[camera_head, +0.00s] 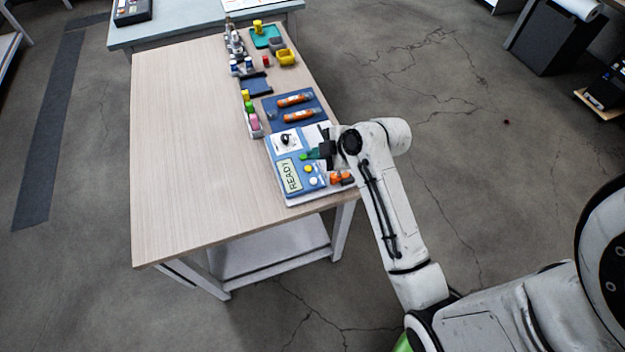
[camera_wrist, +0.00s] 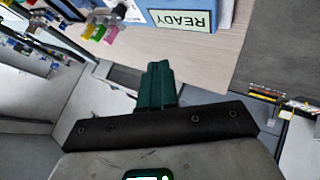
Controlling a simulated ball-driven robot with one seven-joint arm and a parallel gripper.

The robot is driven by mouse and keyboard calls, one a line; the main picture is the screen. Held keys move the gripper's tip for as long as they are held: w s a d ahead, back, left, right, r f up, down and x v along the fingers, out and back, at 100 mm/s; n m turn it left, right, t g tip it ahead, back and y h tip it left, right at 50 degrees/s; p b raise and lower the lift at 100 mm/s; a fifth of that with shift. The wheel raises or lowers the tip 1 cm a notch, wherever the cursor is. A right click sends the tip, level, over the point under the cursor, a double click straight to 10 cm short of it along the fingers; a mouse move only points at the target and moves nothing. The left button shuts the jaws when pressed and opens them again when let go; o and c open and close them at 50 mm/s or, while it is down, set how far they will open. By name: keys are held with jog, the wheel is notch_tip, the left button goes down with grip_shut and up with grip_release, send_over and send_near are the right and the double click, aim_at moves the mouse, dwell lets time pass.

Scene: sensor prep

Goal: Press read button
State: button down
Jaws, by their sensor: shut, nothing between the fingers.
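The blue and white reader (camera_head: 284,188) lies at the near right corner of the wooden table, its screen (camera_head: 291,175) reading READY. A yellow button (camera_head: 308,169) and a white button (camera_head: 313,181) sit beside the screen. A bright green spot (camera_head: 303,156) shows above them, right at my fingertips; I cannot tell if they touch it. No button label is legible. My gripper (camera_head: 312,154) is over the reader, with its dark green fingers shut and empty. In the wrist view the shut fingers (camera_wrist: 158,68) point toward the reader (camera_wrist: 165,5), whose screen (camera_wrist: 184,20) is partly visible.
A blue mat (camera_head: 275,123) with orange sensors (camera_head: 297,116) lies behind the reader. A rack of coloured bottles (camera_head: 251,115) stands to its left. Orange items (camera_head: 342,178) sit at the reader's right. The table's left side (camera_head: 190,160) is clear.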

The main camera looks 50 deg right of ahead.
aim_at(316, 182)
jog(key=shift+f+b, duration=3.5)
jog(key=shift+f, duration=0.85)
jog(key=shift+f, duration=0.1)
jog(key=shift+f, duration=0.3)
jog(key=shift+f+b, duration=0.4)
jog(key=shift+b, duration=0.1)
jog(key=shift+r+p, duration=0.7)
jog(key=shift+r, duration=0.15)
jog(key=shift+r, duration=0.1)
notch_tip(316, 182, up, 5)
jog(key=p, duration=0.4)
